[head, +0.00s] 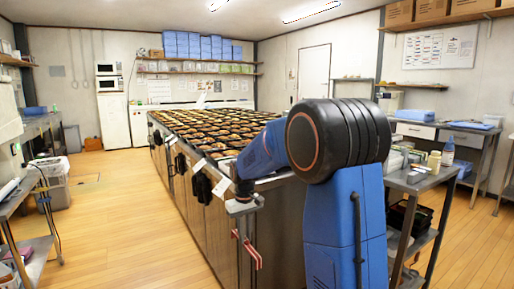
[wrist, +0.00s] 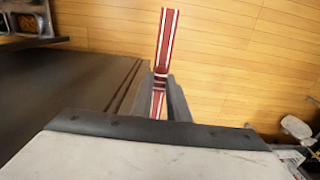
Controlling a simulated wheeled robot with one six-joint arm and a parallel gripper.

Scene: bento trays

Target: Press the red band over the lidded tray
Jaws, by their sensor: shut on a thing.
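My gripper (wrist: 160,82) is shut on the red band (wrist: 168,38), a narrow red strip with pale lengthwise stripes. The band sticks out beyond the fingertips over the wooden floor in the wrist view. In the head view my gripper (head: 241,222) points down beside the near end of the long counter, and the red band (head: 256,262) hangs below it, apart from the trays. A tray corner (wrist: 26,18) with food shows at the top left of the wrist view. Many food trays (head: 205,130) cover the counter; I cannot tell which is the lidded one.
The counter's side (wrist: 65,75) lies left of the band in the wrist view. A metal side table (head: 425,180) with bottles and small items stands to the right. Another work table (head: 35,195) is at the left. The wooden floor (head: 140,225) left of the counter is clear.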

